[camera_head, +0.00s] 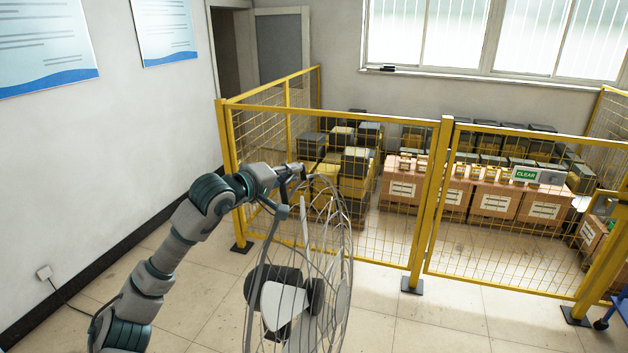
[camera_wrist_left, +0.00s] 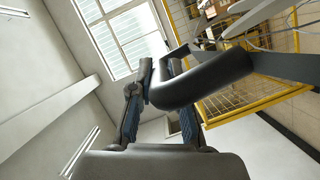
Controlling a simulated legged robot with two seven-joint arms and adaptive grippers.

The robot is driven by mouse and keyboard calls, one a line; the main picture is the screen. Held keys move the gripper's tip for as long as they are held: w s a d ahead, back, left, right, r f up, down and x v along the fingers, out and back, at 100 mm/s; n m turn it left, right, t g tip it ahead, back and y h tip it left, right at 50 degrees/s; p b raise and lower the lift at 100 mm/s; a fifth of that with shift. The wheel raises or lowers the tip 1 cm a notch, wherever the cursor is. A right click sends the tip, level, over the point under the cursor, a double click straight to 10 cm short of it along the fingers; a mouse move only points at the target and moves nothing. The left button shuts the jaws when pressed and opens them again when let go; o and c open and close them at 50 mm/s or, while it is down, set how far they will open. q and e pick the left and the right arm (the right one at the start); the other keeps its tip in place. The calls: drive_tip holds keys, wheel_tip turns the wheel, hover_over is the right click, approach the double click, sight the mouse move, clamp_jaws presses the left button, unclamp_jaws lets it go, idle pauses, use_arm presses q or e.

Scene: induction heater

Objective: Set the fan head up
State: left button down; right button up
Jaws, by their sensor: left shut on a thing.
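The fan head (camera_head: 300,280) is a grey wire cage with a dark and white motor at its back, in the lower middle of the head view. It faces right, with its cage standing nearly upright. My left gripper (camera_head: 290,178) is at the top of the cage, at the end of my left arm. In the left wrist view, my left gripper (camera_wrist_left: 160,100) is shut on a thick dark curved bar, the fan's handle (camera_wrist_left: 205,82). Part of the cage (camera_wrist_left: 265,25) shows at the upper right there. The fan's base is out of view. My right gripper is not in view.
A yellow mesh fence (camera_head: 390,240) stands behind the fan. Cardboard boxes (camera_head: 495,200) and dark-lidded crates sit behind it. A white wall (camera_head: 120,130) is on the left, with a socket and cable low down. Tiled floor right of the fan (camera_head: 400,325) is clear.

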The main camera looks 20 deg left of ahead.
use_arm(q)
drive_tip(key=a+f+n, duration=0.1)
drive_tip(key=a+n, duration=0.1)
drive_tip(key=a, duration=0.7)
drive_tip(key=shift+w+a, duration=0.15)
drive_tip(key=shift+w, duration=0.15)
drive_tip(key=c, duration=1.1)
unclamp_jaws()
drive_tip(key=shift+d+r, duration=0.1)
drive_tip(key=shift+d, duration=0.15)
drive_tip(key=shift+c, duration=0.2)
drive_tip(key=shift+a+r, duration=0.1)
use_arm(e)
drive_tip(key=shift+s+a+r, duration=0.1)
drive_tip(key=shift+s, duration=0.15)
use_arm(q)
drive_tip(key=shift+a, duration=0.1)
drive_tip(key=f+v, duration=0.1)
drive_tip(key=v, duration=1)
drive_tip(key=shift+s+a, duration=0.25)
drive_tip(key=shift+s, duration=0.1)
drive_tip(key=shift+r, duration=0.2)
